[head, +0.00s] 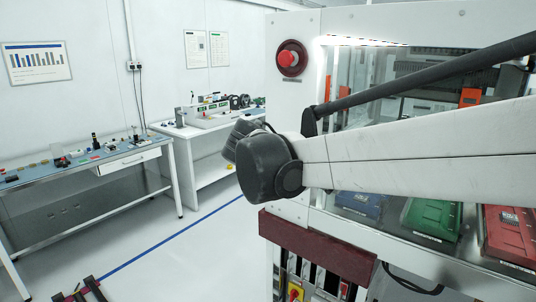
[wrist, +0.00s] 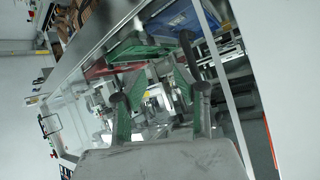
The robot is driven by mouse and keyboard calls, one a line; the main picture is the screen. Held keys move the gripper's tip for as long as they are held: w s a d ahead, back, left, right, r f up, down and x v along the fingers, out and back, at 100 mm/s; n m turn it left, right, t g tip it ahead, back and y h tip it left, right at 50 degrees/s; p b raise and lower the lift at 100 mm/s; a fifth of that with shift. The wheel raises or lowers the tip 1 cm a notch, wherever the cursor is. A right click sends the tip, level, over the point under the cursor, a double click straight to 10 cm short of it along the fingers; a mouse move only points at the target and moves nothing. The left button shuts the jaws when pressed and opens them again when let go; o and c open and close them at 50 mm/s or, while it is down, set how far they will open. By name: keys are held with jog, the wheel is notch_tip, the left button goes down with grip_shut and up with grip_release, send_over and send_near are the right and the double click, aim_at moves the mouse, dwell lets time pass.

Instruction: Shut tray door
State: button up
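A blue tray (head: 361,205), a green tray (head: 432,218) and a red tray (head: 510,236) sit in the lower bay of the white machine on the right of the head view. The wrist view also shows the blue tray (wrist: 178,17), the green tray (wrist: 138,47) and part of the red one. I cannot clearly make out the tray door or how far it stands open; a clear, reflective panel (wrist: 212,15) with a pale edge is near the trays. A dark curved bar, perhaps a handle, shows beyond my gripper (wrist: 158,80). My gripper's green-padded fingers are apart, with nothing visibly held.
My arm crosses the head view and hides part of the machine front. A red stop button (head: 291,58) is on the machine's white panel. Benches with small equipment (head: 210,112) stand at the left and back. The floor (head: 165,250) between them and the machine is mostly clear.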

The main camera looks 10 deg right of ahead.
jog(key=s+a+r+n+t+h, duration=0.2)
jog(key=a+r+n+t+h, duration=0.25)
jog(key=a, duration=0.55)
jog(key=shift+n+t, duration=0.35)
jog(key=shift+t, duration=0.1)
jog(key=p+x, duration=0.1)
jog(key=x, duration=1.3)
jog(key=shift+w+d+f, duration=0.1)
jog(key=shift+w, duration=0.05)
jog(key=shift+c, duration=0.5)
grip_shut()
